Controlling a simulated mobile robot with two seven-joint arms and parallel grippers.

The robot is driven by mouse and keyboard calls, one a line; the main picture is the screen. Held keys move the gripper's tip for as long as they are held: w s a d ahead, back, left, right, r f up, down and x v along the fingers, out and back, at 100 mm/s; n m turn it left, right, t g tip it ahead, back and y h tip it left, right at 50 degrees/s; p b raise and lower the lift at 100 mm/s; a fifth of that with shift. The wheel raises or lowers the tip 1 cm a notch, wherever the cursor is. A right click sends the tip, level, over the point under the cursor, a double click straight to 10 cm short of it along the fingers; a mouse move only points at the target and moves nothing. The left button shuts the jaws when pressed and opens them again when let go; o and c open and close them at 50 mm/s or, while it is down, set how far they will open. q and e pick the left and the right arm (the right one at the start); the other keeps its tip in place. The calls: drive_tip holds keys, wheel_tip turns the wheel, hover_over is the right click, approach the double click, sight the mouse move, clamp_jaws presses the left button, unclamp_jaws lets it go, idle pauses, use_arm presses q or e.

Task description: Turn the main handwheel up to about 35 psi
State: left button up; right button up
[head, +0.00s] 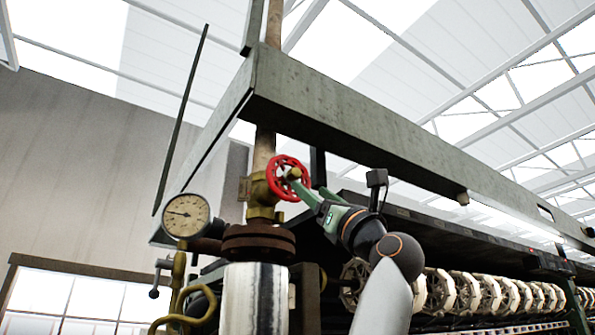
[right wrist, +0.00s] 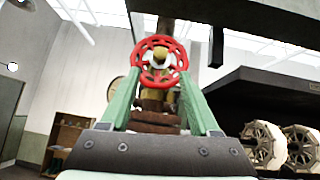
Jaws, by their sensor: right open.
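The red handwheel (head: 288,178) sits on a brass valve (head: 262,194) on the vertical pipe. A round pressure gauge (head: 186,215) with a pale dial stands to its left; its needle points to the left, but the numbers are too small to read. My right gripper (head: 299,184) reaches the wheel from the right. In the right wrist view the handwheel (right wrist: 161,60) shows between and just beyond the two green fingers (right wrist: 160,92), which are spread apart. I cannot tell whether the fingertips touch the rim. My left gripper is not in view.
A rusty flange (head: 258,242) and a shiny metal cylinder (head: 255,298) stand below the valve. A grey-green beam (head: 355,115) runs overhead. A row of pale reels (head: 470,292) lies to the right, behind my right arm. A bent brass pipe (head: 180,290) is below the gauge.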

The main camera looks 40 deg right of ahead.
sight(297, 178)
drive_tip(key=p+x, duration=0.3)
drive_tip(key=x, duration=0.3)
drive_tip(key=shift+r, duration=0.2)
drive_tip(key=shift+w+r, duration=0.2)
drive_tip(key=shift+w, duration=0.25)
drive_tip(key=shift+c, duration=0.4)
clamp_jaws()
